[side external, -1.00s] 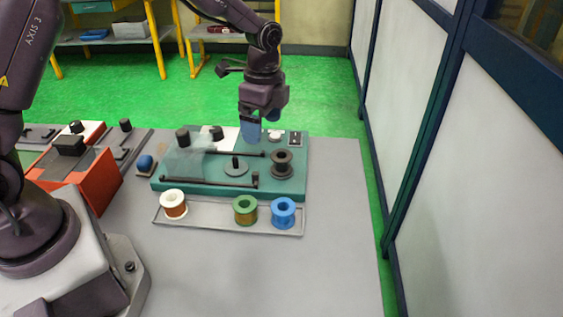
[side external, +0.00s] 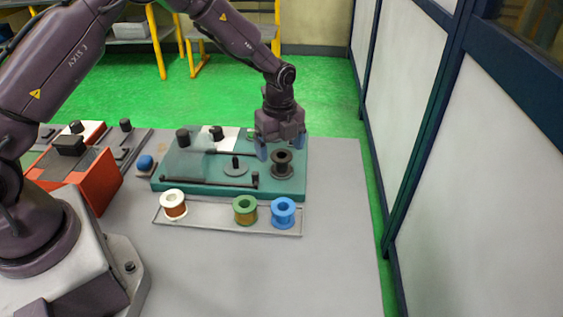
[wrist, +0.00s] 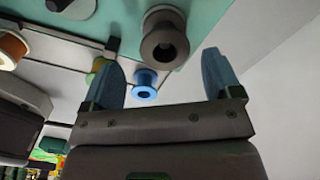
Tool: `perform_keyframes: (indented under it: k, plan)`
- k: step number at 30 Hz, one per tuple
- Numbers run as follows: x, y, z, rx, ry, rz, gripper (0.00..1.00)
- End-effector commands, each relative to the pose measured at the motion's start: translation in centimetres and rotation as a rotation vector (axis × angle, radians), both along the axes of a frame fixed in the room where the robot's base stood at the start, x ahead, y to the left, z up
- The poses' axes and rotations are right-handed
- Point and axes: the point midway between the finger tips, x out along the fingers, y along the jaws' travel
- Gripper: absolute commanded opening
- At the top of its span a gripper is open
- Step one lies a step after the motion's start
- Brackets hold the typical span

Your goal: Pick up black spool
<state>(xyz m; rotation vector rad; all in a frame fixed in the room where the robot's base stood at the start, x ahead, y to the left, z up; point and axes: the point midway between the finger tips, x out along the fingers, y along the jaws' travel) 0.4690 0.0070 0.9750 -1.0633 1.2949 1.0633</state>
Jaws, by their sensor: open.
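The black spool (side external: 282,164) stands upright on the right part of the teal board (side external: 215,187). It also shows in the wrist view (wrist: 165,40), a little beyond the space between the fingertips. My gripper (side external: 281,149) has blue fingers spread apart and holds nothing. In the side view its fingers are just behind and above the spool, one on each side in the picture. In the wrist view my gripper (wrist: 158,62) is open, with the spool apart from both fingers.
A shallow tray (side external: 205,226) in front of the board holds a white-rimmed spool (side external: 173,204), a green spool (side external: 245,210) and a blue spool (side external: 284,212). Black posts, rods and a grey disc stand on the board. An orange box (side external: 85,180) is at left. The table's front right is clear.

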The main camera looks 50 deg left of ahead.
Motion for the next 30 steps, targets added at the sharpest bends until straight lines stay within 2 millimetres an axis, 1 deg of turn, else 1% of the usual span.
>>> perform_keyframes:
  k: [10, 13, 20, 21, 23, 24, 27, 30]
  plan:
    - [0.7, 0.4, -4.5, -0.001, 0.002, -0.001, 0.84]
    - [0.7, 0.4, -5.1, -0.001, 0.002, -0.001, 0.84]
    - [0.7, 0.4, -5.2, 0.0, 0.0, 0.0, 0.84]
    - [0.7, 0.4, -5.2, 0.0, 0.0, 0.0, 0.75]
    - [0.7, 0.4, -5.2, 0.0, 0.0, 0.0, 0.61]
    - [0.7, 0.4, -5.2, 0.0, 0.0, 0.0, 0.52]
    - [0.7, 0.4, -5.2, 0.0, 0.0, 0.0, 0.3]
    - [0.7, 0.4, -5.2, 0.0, 0.0, 0.0, 0.3]
